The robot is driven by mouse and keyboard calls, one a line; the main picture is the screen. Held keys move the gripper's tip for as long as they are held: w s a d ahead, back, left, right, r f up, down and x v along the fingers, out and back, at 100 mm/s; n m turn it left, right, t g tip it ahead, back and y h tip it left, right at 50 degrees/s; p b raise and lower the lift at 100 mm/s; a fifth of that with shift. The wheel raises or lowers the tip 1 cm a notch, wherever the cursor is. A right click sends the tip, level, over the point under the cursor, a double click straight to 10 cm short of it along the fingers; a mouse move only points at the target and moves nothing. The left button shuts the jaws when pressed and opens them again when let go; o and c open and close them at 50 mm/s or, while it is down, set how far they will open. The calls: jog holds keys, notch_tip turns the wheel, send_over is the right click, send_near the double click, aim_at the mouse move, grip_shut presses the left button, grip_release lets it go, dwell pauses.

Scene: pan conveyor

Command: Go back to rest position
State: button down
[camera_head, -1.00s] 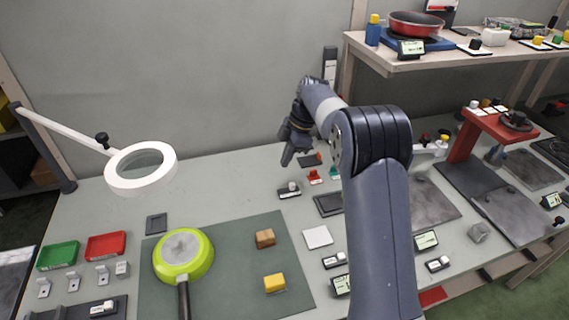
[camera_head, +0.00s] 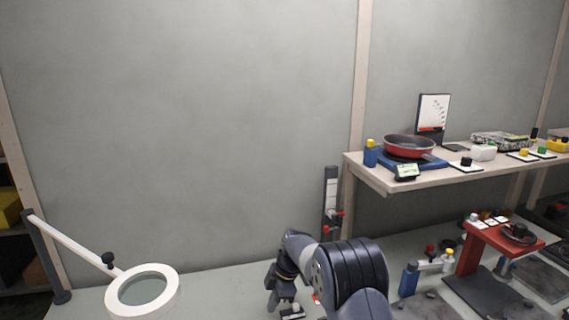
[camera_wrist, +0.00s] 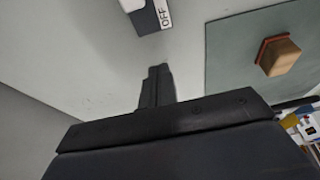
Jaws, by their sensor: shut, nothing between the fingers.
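My gripper (camera_head: 272,299) hangs pointing down near the lower middle of the head view, above the back part of the workbench. In the wrist view its fingers (camera_wrist: 156,85) are together with nothing between them. The arm link behind it covers part of the bench.
A ring magnifier lamp (camera_head: 112,297) stands at the lower left. A shelf (camera_head: 395,184) on the right holds a red pan (camera_head: 408,146) on a blue base. A red stand (camera_head: 468,258) is below it.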

jog(key=shift+s+a+f, duration=0.2)
jog(key=shift+a+f, duration=0.25)
jog(key=shift+a, duration=0.1)
jog(key=b+v, duration=0.1)
jog(key=v, duration=0.8)
jog(key=shift+d+b, duration=0.15)
jog(key=shift+b, duration=0.15)
